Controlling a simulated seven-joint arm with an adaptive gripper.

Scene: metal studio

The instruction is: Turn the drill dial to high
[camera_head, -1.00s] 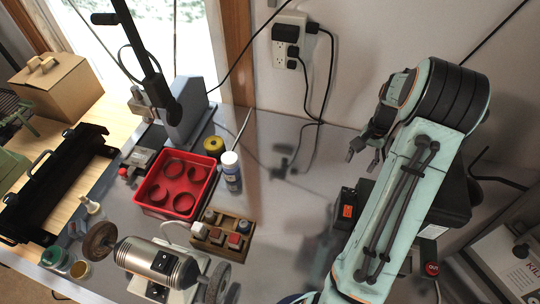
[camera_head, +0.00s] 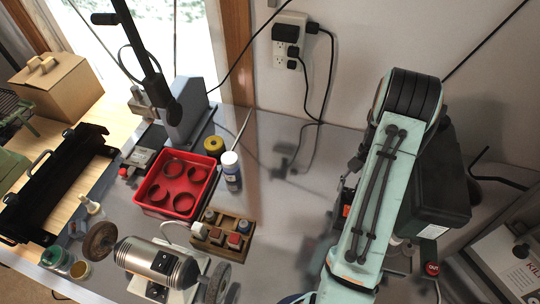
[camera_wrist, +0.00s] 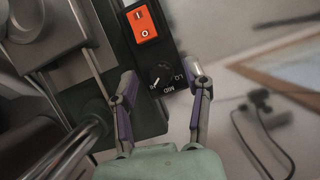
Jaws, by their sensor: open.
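The drill's control panel (camera_wrist: 168,55) is a black strip with an orange rocker switch and a round dark dial (camera_wrist: 160,75) below it. "MID" and "LO" marks show beside the dial. Its white pointer line seems to aim lower left in the wrist view; the mark there is too small to read surely. My gripper (camera_wrist: 162,78) is open, one finger on each side of the dial; I cannot tell whether they touch it. In the head view, the drill's black body (camera_head: 440,185) stands behind my arm, which hides my gripper and the dial.
The orange switch (camera_wrist: 143,24) sits just above the dial. A red button (camera_head: 432,269) is at the drill's base. Left of my arm stand a wooden block tray (camera_head: 223,252), a red bin (camera_head: 149,205), a bottle (camera_head: 231,175) and a bench grinder (camera_head: 150,262). The grey tabletop between is clear.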

